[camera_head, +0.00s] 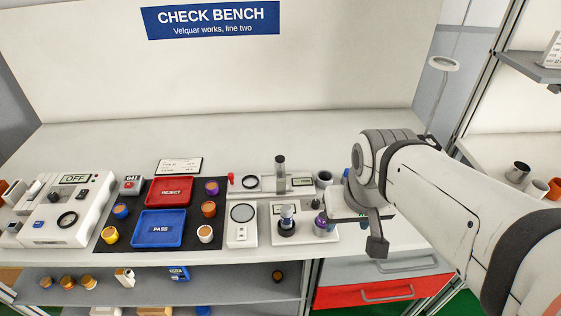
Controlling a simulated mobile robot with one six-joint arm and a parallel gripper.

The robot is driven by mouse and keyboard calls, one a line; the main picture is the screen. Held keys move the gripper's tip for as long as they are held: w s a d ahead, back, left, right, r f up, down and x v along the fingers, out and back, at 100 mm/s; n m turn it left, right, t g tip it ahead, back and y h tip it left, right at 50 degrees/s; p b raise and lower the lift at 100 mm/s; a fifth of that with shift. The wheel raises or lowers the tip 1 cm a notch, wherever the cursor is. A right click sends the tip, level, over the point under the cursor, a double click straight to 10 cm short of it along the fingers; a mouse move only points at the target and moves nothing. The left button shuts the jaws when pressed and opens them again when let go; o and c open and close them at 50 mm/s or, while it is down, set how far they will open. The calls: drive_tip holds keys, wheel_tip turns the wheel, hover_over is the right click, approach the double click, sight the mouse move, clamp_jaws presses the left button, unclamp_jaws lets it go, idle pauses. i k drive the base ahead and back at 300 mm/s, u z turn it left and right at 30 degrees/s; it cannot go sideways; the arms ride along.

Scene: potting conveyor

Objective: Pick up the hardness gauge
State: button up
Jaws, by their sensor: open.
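No label that I can read names the hardness gauge. A small upright instrument with a pale top and dark round base (287,224) stands on a white unit with a small display (305,236), at the front of the bench right of centre; it may be the gauge, but I cannot be sure. My gripper (375,236) is open, at the right end of the bench, right of that instrument and apart from it. One dark finger shows pointing down; the other is hidden. My gripper and wrist cover part of the bench there.
A white device with a dark post (280,172) stands behind. Left are a round-windowed device (241,236), a red REJECT tray (187,192) and a blue PASS tray (184,229), with several small pots around. A switched-off unit (62,222) is far left. The bench's back is clear.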

sight(286, 209)
drive_tip(key=z, duration=1.45)
drive_tip(key=k, duration=1.25)
drive_tip(key=u, duration=1.35)
drive_tip(key=i, duration=1)
drive_tip(key=u, duration=0.05)
